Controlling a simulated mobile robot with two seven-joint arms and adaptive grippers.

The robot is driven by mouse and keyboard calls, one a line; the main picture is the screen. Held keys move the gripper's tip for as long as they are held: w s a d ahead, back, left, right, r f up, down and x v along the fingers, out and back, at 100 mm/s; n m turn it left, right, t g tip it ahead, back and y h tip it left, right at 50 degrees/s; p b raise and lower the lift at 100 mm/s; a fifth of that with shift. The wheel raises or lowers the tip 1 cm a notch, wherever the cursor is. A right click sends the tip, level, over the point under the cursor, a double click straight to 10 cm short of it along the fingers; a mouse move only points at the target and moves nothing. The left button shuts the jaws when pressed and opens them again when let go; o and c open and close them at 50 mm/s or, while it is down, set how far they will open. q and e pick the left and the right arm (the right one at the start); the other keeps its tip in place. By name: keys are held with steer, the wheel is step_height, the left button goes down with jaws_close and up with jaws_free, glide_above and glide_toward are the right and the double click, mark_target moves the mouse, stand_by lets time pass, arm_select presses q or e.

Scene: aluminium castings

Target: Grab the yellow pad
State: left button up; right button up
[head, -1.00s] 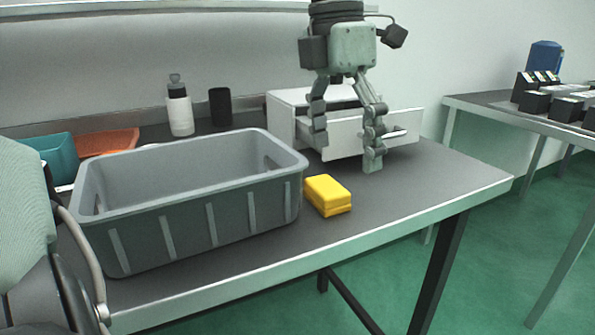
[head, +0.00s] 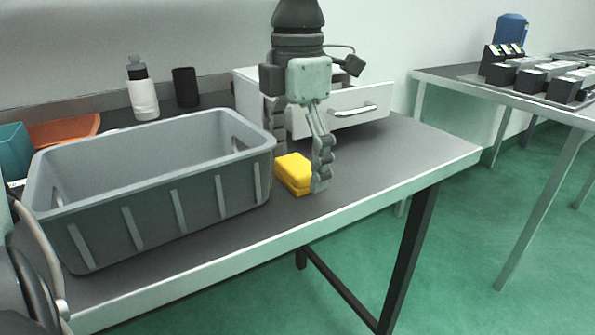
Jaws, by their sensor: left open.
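The yellow pad (head: 292,173) is a small block with a seam along its side, lying on the dark tabletop just right of the grey bin. My left gripper (head: 300,168) is open and points down at the pad. One finger is at the pad's right side, overlapping its edge in the view. The other finger is on the far left side, its tip hidden behind the pad and the bin's corner. I cannot tell whether either finger touches the pad. My right gripper is not in view.
The grey bin (head: 170,205) stands close left of the pad. A white drawer unit (head: 350,112) is behind the gripper. A white bottle (head: 142,90), a black cup (head: 186,87) and an orange tray (head: 62,130) stand farther back. The tabletop to the right is clear.

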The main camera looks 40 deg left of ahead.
arm_select(q)
steer(key=shift+c, duration=0.5)
steer(key=c, duration=0.9)
steer(key=shift+r, duration=0.1)
steer(key=shift+c, duration=0.2)
